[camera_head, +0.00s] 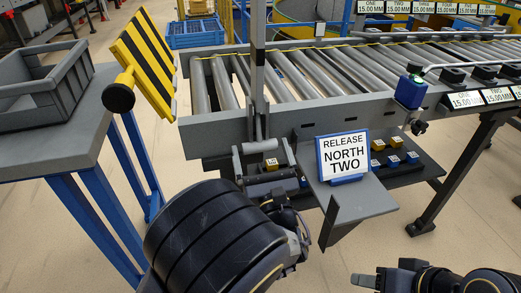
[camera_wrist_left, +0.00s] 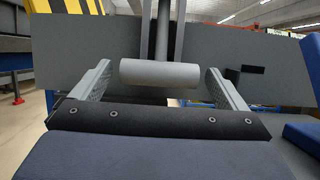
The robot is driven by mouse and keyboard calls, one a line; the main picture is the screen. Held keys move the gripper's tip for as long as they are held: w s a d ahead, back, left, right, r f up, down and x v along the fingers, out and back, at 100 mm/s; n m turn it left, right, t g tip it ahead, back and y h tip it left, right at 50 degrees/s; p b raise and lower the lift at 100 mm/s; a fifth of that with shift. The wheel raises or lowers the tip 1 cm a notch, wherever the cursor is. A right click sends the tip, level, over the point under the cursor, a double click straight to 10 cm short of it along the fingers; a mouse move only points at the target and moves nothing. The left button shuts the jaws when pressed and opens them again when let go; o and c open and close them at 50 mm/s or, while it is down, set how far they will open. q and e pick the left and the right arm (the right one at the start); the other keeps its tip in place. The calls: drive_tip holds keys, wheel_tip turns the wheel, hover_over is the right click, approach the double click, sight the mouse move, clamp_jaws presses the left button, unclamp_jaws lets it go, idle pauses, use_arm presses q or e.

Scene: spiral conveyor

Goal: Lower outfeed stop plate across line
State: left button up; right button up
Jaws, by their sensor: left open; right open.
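A yellow-and-black striped plate (camera_head: 146,60) stands tilted up beside the left end of the conveyor, with a black knob (camera_head: 119,98) on its near side. Its edge shows in the left wrist view (camera_wrist_left: 68,7). A grey cylindrical handle (camera_head: 260,146) sits at the foot of an upright grey bar (camera_head: 258,70) in front of the conveyor's end. My left gripper (camera_head: 265,166) is open just before the handle. In the left wrist view the handle (camera_wrist_left: 160,73) lies crosswise between the fingertips, not clamped. My right gripper (camera_head: 366,279) is open and empty at the bottom right.
The roller conveyor (camera_head: 345,107) runs to the right. A "RELEASE NORTH TWO" sign (camera_head: 344,156) stands right of my left gripper, above a shelf with small cubes (camera_head: 394,161). A grey bin (camera_head: 40,95) rests on a table at left. A blue device (camera_head: 410,90) sits on the conveyor's near edge.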

use_arm(q)
drive_tip(key=shift+w+a+r, duration=0.15)
drive_tip(key=shift+w+r, duration=0.05)
drive_tip(key=shift+w, duration=0.3)
drive_tip(key=shift+c, duration=0.3)
